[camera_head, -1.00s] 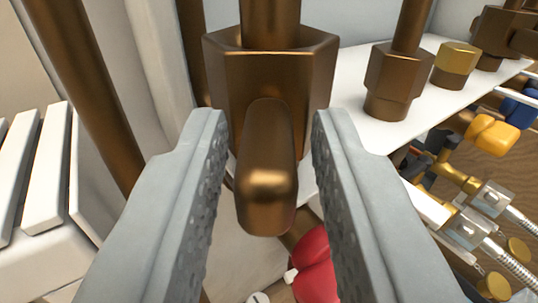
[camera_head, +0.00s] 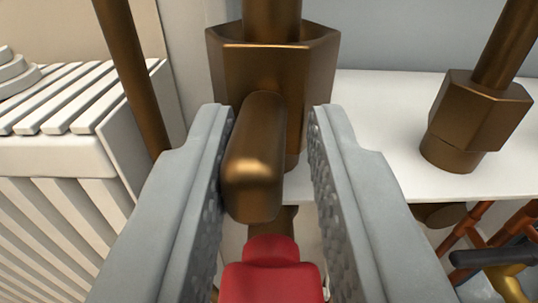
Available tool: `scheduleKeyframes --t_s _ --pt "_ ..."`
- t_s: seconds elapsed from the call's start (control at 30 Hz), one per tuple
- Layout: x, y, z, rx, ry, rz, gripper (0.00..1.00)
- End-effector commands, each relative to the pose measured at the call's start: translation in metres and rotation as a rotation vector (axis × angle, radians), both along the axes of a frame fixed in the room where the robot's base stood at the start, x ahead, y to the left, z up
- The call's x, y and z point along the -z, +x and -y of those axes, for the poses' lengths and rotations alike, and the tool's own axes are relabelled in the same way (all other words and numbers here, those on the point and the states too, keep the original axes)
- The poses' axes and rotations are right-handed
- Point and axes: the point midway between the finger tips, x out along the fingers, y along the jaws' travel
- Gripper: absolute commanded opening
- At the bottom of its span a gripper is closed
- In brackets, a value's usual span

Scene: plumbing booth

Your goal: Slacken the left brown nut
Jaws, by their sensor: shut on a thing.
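The left brown nut (camera_head: 270,75) is a large bronze hex fitting on a vertical brown pipe, at the top middle of the view. A rounded brown bar (camera_head: 254,160) sticks out from its front toward me. My gripper (camera_head: 273,150) has its two grey, ridged fingers on either side of this bar and is shut on it. The bar lies against the left finger, and a gap shows at its right. A second brown nut (camera_head: 480,112) sits on its own pipe at the right. The far side of the left nut is hidden.
A white shelf (camera_head: 385,150) lies behind and to the right. A red part (camera_head: 272,275) is just below the bar, between the fingers. A white slatted unit (camera_head: 60,150) and a brown pipe (camera_head: 133,85) stand at the left. Copper pipes (camera_head: 490,225) show at lower right.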

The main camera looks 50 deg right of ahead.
Motion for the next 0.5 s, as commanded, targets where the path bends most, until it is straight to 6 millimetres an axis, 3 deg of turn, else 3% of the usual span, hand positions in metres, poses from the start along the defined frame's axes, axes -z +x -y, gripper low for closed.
scheduleKeyframes --t_s 0.5 --pt "-0.003 -0.011 0.018 -0.359 -0.003 0.005 0.0"
